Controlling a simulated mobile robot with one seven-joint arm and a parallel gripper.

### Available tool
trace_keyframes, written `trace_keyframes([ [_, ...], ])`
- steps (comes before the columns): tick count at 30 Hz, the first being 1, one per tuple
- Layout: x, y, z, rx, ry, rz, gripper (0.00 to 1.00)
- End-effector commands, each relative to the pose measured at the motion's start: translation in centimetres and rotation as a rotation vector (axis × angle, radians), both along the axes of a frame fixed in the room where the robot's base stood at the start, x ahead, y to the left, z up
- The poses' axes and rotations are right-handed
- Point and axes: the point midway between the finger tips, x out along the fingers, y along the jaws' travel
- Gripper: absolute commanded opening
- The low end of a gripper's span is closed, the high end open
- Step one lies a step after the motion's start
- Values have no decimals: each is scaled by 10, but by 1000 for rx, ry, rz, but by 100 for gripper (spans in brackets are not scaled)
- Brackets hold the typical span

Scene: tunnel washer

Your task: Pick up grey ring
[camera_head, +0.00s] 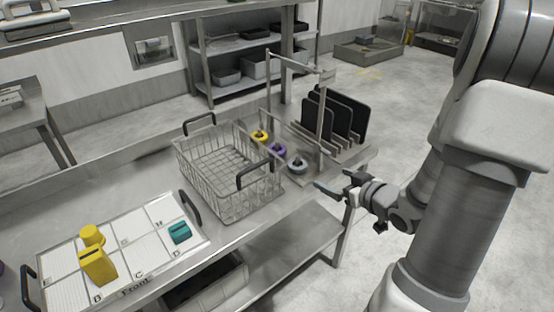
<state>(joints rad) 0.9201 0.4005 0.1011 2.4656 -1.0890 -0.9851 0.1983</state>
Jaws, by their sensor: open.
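The grey ring (297,165) lies on the metal table, around or at a small dark peg, near the front right end of a row of rings. A purple ring (276,149) and a yellow ring (259,136) lie behind it to the left. My gripper (330,187) is open and empty, in front and to the right of the grey ring, apart from it, near the table's right edge. Its fingers point left.
A wire basket (227,205) with black handles stands left of the rings. A metal post frame (320,125) and a rack of black panels (350,139) stand behind and right. A white tray (65,262) with yellow and teal pieces sits front left.

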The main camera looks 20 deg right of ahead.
Motion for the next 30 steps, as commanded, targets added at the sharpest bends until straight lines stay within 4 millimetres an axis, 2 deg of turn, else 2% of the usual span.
trace_keyframes([
  [1,-4,-1,-9,26,-1,-4,100],
  [5,-1,1,-15,50,-9,-2,100],
  [18,82,14,-49,48,-9,-2,100],
  [21,96,16,-54,47,-9,-3,100],
  [30,119,18,-61,47,-9,-4,100],
])
